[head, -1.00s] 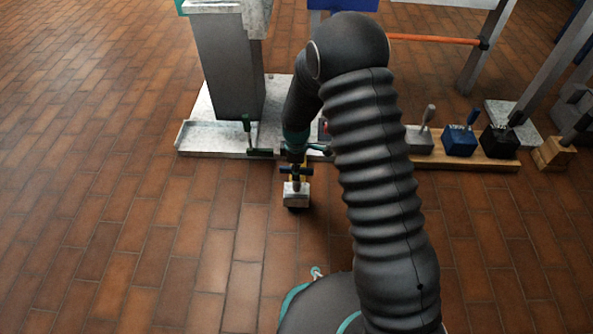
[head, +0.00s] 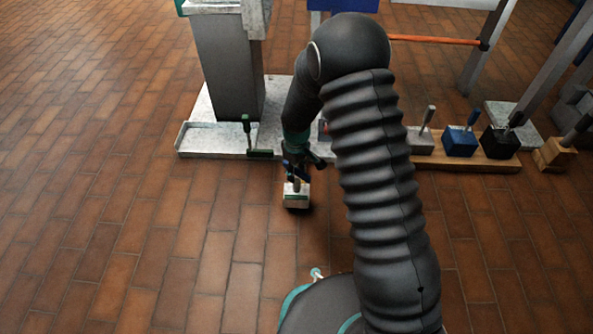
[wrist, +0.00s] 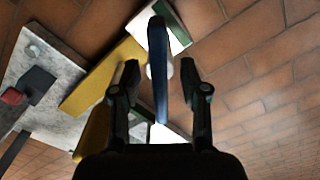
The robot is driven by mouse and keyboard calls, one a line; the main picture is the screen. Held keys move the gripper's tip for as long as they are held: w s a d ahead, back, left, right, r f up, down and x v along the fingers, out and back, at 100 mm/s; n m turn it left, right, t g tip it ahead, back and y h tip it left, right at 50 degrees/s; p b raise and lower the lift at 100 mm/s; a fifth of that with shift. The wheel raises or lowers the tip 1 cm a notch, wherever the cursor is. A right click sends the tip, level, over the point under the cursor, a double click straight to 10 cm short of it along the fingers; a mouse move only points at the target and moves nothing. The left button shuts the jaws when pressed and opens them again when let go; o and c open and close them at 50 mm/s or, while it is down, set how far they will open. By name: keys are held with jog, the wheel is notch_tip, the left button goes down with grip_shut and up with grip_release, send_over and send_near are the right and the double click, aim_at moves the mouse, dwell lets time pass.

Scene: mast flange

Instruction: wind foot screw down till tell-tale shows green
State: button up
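My gripper (wrist: 160,72) is open, one finger on each side of the bar, with gaps visible. In the head view my gripper (head: 302,163) is low over the foot block (head: 297,199), a pale block on or close to the floor. The wrist view shows a pale block with a dark green strip (wrist: 172,22) beyond the bar. I cannot tell whether this strip is the tell-tale. A yellow arm (wrist: 105,75) runs beside the screw.
A pale base plate (head: 205,139) with a grey mast (head: 230,70) stands behind, a green-handled lever (head: 247,130) at its front. To the right, a wooden board (head: 440,162) carries several handled blocks. The brick floor at left and front is clear.

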jog(key=shift+r, duration=0.1)
jog(key=shift+r+p, duration=1.5)
jog(key=shift+r, duration=0.9)
jog(key=shift+r, duration=0.1)
jog(key=s+d+r+m+t+p, duration=0.1)
jog(key=s+d+r+m, duration=0.15)
jog(key=r, duration=0.65)
jog(key=s+d+r+m+t+p, duration=0.1)
jog(key=s+d+r, duration=0.25)
jog(key=r, duration=0.65)
jog(key=s+d+r+m+t+p, duration=0.1)
jog(key=s+d+r+p, duration=0.15)
jog(key=r, duration=0.65)
jog(key=s+d+r+m+t+p, duration=0.1)
jog(key=s+d+r, duration=0.3)
jog(key=s, duration=0.6)
jog(key=s+d+r+m+t+p, duration=0.1)
jog(key=s+d+r+m, duration=0.3)
jog(key=s+r, duration=0.5)
jog(key=shift+s+m+t, duration=0.3)
jog(key=shift+s+m, duration=0.05)
